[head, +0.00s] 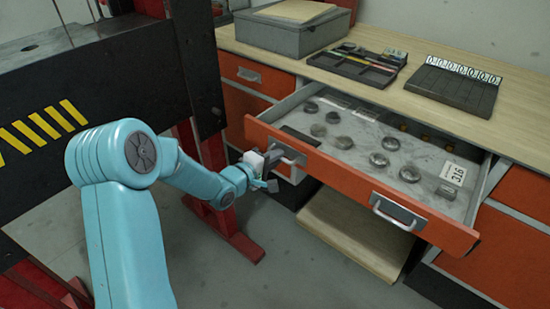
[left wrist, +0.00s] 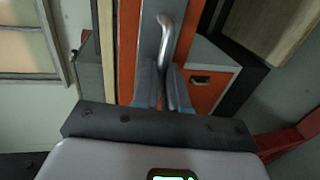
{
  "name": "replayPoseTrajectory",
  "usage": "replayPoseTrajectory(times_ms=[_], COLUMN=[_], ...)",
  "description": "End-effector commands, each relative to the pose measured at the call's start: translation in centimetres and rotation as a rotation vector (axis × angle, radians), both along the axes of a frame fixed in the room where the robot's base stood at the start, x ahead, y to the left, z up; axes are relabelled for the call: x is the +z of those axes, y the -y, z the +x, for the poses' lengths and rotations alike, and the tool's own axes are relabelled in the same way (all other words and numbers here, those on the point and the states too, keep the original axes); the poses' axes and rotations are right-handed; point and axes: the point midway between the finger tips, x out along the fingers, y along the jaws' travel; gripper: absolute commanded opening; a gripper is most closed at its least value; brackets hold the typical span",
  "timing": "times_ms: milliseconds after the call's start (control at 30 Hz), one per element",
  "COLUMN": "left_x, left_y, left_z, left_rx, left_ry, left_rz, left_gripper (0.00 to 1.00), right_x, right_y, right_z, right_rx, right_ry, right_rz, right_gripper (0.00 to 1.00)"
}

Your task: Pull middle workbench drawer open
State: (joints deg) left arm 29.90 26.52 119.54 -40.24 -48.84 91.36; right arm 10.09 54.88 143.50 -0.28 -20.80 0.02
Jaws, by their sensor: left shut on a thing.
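The middle workbench drawer (head: 350,180) has an orange front and stands well out from the bench, its inside showing. It has a metal handle at each end of its front. My left gripper (head: 276,160) is shut on the left drawer handle (head: 294,158). In the left wrist view the fingers (left wrist: 166,88) close around the lower part of this handle (left wrist: 166,35). The right drawer handle (head: 398,214) is free. My right gripper is not in view.
Several round metal parts and a card marked 316 (head: 453,174) lie in the drawer. The wooden benchtop (head: 400,95) holds a grey box (head: 290,32), a tool tray (head: 358,65) and a dark rack (head: 450,88). A red metal frame (head: 235,240) stands close to my left arm.

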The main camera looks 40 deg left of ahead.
Motion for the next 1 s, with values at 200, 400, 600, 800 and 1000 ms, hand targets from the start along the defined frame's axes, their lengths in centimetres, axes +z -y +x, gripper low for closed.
replayPoseTrajectory(times_ms=[200, 400, 600, 800, 1000], left_x=[0.1, 0.1, 0.1, 0.1, 0.4], left_y=[0.0, 0.0, 0.0, 0.0, -0.2], left_z=[0.4, 0.7, 0.7, 0.6, -0.8], left_rx=[0.002, 0.002, 0.002, 0.001, 0.003], left_ry=[0.001, 0.001, 0.001, 0.001, 0.001], left_rz=[-0.001, -0.001, -0.001, -0.001, 0.0], left_gripper=[0.0, 0.0, 0.37, 0.37, 0.37], right_x=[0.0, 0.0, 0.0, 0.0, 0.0], right_y=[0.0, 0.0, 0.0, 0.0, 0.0], right_z=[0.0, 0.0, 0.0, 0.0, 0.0], right_rx=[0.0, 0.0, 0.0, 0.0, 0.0], right_ry=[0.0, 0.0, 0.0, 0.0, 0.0], right_rz=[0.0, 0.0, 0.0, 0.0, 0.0], right_gripper=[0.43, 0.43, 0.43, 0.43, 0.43])
